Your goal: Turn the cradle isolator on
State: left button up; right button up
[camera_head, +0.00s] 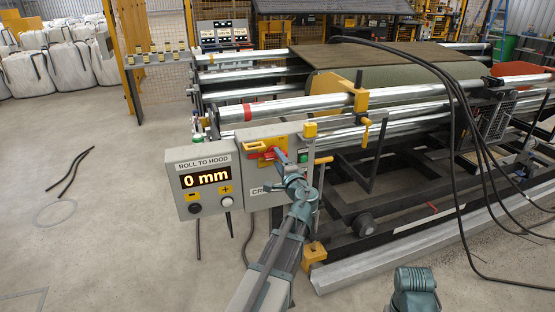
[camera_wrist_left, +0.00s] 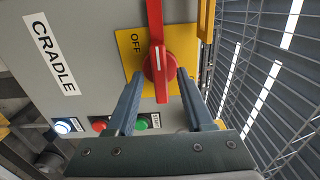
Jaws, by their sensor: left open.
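The cradle isolator is a red rotary handle (camera_wrist_left: 158,62) on a yellow plate (camera_wrist_left: 132,66) marked OFF, on a grey box labelled CRADLE (camera_wrist_left: 52,52). In the head view the handle (camera_head: 264,153) lies roughly level on its plate, partly hidden by my arm. My left gripper (camera_wrist_left: 159,84) is open in front of it, with one finger on each side of the handle's lower end in the left wrist view. I cannot tell whether the fingers touch it. In the head view the left gripper (camera_head: 283,160) overlaps the box front.
A panel reading "ROLL TO HOOD 0 mm" (camera_head: 204,180) stands left of the box. A lit lamp (camera_wrist_left: 62,128), a red button (camera_wrist_left: 99,124) and a green button (camera_wrist_left: 141,123) sit beside the isolator. Rollers (camera_head: 290,104) stand behind; black cables hang at right.

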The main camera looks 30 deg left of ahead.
pick_arm(q)
jog(key=shift+w+a, duration=0.35)
grip_shut()
